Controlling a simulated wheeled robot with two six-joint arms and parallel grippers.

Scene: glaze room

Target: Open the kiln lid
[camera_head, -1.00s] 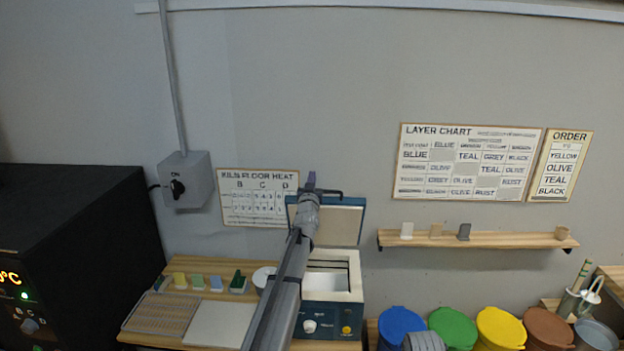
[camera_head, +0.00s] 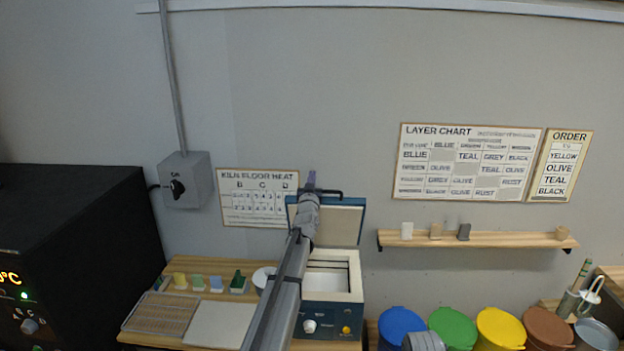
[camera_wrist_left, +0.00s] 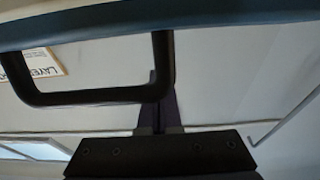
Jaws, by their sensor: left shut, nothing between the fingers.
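The small blue kiln (camera_head: 333,312) stands on the wooden table with its lid (camera_head: 339,224) raised upright at the back. Its pale inside (camera_head: 327,281) shows open from above. My left gripper (camera_head: 311,180) is at the lid's top edge, by the dark lid handle (camera_head: 332,193). In the left wrist view the handle (camera_wrist_left: 95,97) is a black loop hanging from the lid's edge (camera_wrist_left: 200,17). The left fingers (camera_wrist_left: 160,108) are shut and empty, close by one leg of the loop; I cannot tell whether they touch it. My right gripper is out of view.
A black furnace (camera_head: 70,250) stands at the left. Small coloured tiles, a rack (camera_head: 160,314) and a white board (camera_head: 220,323) lie on the table left of the kiln. Several coloured lidded buckets (camera_head: 450,328) stand at right, below a wall shelf (camera_head: 480,240).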

